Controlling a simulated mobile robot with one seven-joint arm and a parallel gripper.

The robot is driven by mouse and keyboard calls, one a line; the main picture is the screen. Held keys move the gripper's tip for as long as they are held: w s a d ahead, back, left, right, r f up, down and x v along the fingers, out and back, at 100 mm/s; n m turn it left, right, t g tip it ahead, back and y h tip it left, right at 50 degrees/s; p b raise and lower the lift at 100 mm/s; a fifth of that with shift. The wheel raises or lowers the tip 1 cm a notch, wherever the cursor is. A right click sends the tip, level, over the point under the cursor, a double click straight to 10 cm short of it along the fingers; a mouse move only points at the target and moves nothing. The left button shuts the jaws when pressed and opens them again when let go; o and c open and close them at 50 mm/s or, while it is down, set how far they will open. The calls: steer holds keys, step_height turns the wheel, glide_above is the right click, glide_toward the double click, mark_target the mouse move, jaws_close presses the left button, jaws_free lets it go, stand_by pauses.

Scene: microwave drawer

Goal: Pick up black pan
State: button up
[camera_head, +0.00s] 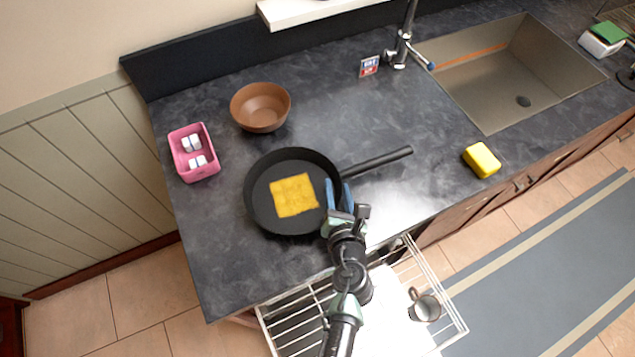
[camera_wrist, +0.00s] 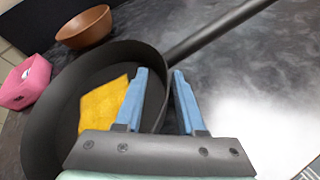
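The black pan (camera_head: 262,213) sits on the dark countertop with its handle (camera_head: 378,163) pointing right and slightly back. A flat yellow square (camera_head: 293,195) lies inside it. My gripper (camera_head: 339,184) is at the pan's right rim, near where the handle joins. In the wrist view, the blue fingers (camera_wrist: 160,74) are apart, the left one over the inside of the pan (camera_wrist: 70,98) and the right one outside its wall. The rim passes between them with a gap to the right finger. Whether the left finger touches the wall cannot be told.
A brown bowl (camera_head: 261,107) and a pink basket (camera_head: 193,152) with white items stand behind and left of the pan. A yellow sponge (camera_head: 481,160) and a sink (camera_head: 505,85) are to the right. An open wire drawer (camera_head: 432,272) holding a mug (camera_head: 425,306) lies below the counter's front edge.

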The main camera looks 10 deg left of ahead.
steer(key=shift+c, duration=0.3)
jaws_close()
steer(key=shift+s+d+f, duration=0.1)
stand_by(0.9)
steer(key=shift+r, duration=0.25)
